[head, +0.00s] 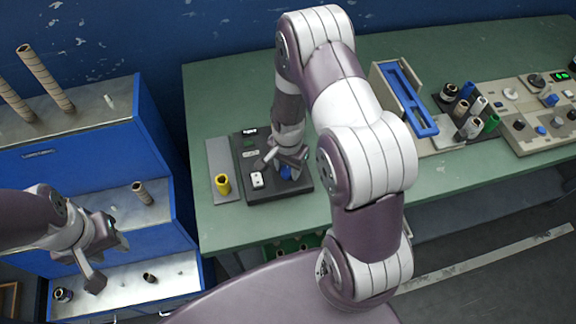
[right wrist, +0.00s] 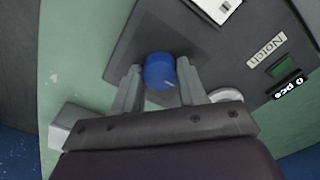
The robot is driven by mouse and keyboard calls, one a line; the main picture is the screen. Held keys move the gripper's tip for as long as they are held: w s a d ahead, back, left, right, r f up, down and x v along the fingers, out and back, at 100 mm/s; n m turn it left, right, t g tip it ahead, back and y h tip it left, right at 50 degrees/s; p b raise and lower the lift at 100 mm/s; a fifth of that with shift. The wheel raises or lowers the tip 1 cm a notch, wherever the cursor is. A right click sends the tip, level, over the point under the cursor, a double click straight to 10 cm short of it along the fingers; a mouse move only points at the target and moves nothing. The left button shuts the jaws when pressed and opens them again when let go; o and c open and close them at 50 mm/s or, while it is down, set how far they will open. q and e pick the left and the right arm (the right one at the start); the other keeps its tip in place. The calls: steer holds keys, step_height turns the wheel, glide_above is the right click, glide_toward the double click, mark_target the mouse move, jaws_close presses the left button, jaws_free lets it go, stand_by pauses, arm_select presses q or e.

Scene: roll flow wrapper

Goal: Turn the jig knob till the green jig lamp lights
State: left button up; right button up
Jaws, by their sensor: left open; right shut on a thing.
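The jig is a dark box (head: 262,186) on the green table. Its blue knob (right wrist: 160,72) shows in the right wrist view between the fingers of my right gripper (right wrist: 160,85). My right gripper also shows in the head view (head: 287,167), over the right part of the jig, shut on the knob. A small green window (right wrist: 280,66) sits on the jig beside a "Notch" label; I cannot tell whether it is the jig lamp or whether it is lit. A white switch (head: 257,180) is on the jig. My left gripper (head: 95,262) is open and empty by the blue shelf unit.
A yellow roll (head: 222,184) stands on a grey plate left of the jig. A blue-railed fixture (head: 408,98), several rolls (head: 470,128) and control panels (head: 525,110) stand to the right. The blue shelf unit (head: 75,160) holds brown tubes (head: 45,78).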

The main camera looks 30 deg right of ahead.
mark_target(288, 169)
steer(key=m, duration=0.4)
steer(key=shift+p, duration=0.4)
steer(key=shift+m, duration=1.6)
steer(key=o, duration=1.1)
steer(key=shift+c, duration=0.2)
steer(key=shift+r, duration=0.1)
step_height(288, 169, up, 13)
steer(key=shift+f, duration=0.2)
